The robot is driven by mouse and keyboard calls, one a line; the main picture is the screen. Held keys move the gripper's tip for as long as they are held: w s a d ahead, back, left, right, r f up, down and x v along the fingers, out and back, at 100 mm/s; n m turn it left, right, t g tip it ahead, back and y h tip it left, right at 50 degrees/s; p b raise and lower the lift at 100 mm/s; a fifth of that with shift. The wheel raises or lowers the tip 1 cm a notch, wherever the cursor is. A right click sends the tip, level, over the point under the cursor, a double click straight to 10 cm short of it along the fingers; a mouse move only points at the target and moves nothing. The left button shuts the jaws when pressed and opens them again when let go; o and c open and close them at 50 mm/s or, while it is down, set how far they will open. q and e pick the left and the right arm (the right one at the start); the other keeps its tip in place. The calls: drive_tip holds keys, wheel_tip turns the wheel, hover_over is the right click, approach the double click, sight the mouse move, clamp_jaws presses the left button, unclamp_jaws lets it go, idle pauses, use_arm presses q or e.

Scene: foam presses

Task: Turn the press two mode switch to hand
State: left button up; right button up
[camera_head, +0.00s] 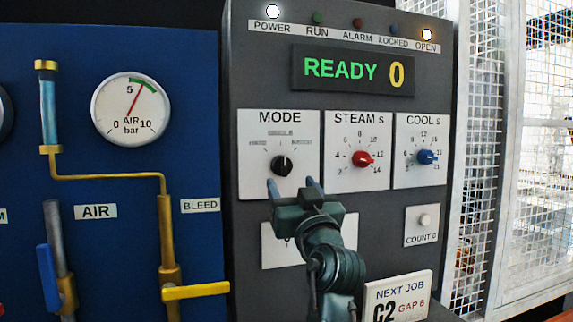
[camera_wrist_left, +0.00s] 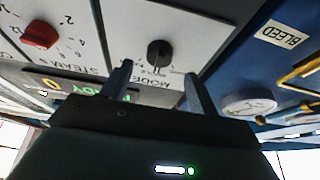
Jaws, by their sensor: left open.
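The black mode switch (camera_head: 282,165) sits on the white MODE plate (camera_head: 255,135) of the grey press panel. Its pointer seems to point roughly upward; the small position labels around it are too blurred to read. My left gripper (camera_head: 291,183) is open just below the switch in the head view, its two fingers spread. In the left wrist view the switch (camera_wrist_left: 159,53) shows between and beyond the fingertips of the left gripper (camera_wrist_left: 158,70), with nothing held. Contact is not visible. My left wrist hides part of a lower white plate (camera_head: 272,250). My right gripper is out of view.
The red STEAM knob (camera_head: 362,159) and blue COOL knob (camera_head: 427,157) are to the right. The display (camera_head: 352,70) reads READY 0. A COUNT button (camera_head: 424,220) is lower right. The yellow BLEED handle (camera_head: 196,291) juts out at left. A mesh guard (camera_head: 484,120) stands at right.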

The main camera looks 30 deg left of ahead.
sight(285, 173)
use_arm(q)
drive_tip(key=p+x, duration=0.1)
drive_tip(key=x, duration=0.4)
drive_tip(key=shift+w+a+r+p, duration=0.15)
drive_tip(key=shift+w+a+p, duration=0.05)
drive_tip(key=shift+p, duration=0.1)
drive_tip(key=shift+c, duration=0.3)
drive_tip(key=c, duration=0.9)
